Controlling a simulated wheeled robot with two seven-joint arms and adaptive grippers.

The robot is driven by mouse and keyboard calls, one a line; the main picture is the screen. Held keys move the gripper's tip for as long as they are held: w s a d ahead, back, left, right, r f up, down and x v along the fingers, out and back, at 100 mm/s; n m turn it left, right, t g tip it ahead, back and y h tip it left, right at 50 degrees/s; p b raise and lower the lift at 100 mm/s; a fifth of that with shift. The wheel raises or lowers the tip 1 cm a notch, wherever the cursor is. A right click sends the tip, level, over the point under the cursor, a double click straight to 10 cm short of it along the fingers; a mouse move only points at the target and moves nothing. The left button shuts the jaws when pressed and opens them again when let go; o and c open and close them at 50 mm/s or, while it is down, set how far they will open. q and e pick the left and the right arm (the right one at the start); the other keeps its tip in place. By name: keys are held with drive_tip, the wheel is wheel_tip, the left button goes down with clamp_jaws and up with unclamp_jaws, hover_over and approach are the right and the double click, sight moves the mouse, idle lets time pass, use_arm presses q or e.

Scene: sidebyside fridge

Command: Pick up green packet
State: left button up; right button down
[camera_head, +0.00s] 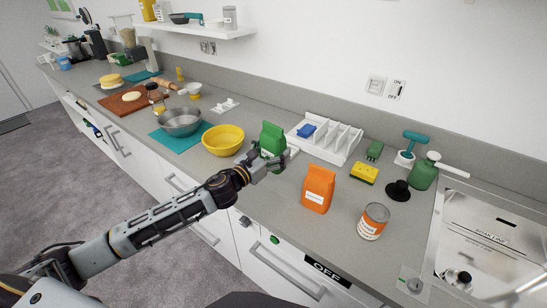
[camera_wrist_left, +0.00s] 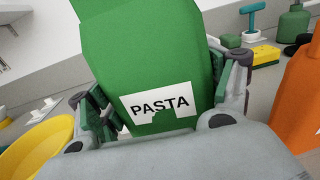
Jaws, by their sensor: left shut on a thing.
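The green packet (camera_head: 272,138) stands on the grey counter, or just over it, between the yellow bowl and the white rack; I cannot tell whether its base touches. In the left wrist view the green packet (camera_wrist_left: 150,60) fills the middle, a little tilted in the picture, with a white "PASTA" label facing me. My left gripper (camera_head: 274,160) is shut on the packet, with a finger on each side of it. The fingers also show in the left wrist view (camera_wrist_left: 165,108). The packet's lower part is hidden behind the gripper. My right gripper is in neither view.
A yellow bowl (camera_head: 223,140) is close on the left. An orange packet (camera_head: 318,188) and a can (camera_head: 373,221) stand to the right. The white rack (camera_head: 338,150) is behind on the right. A yellow sponge (camera_head: 364,173) and green bottle (camera_head: 424,175) stand farther right.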

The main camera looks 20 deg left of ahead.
sight(272, 140)
use_arm(q)
drive_tip(key=shift+r, duration=1.4)
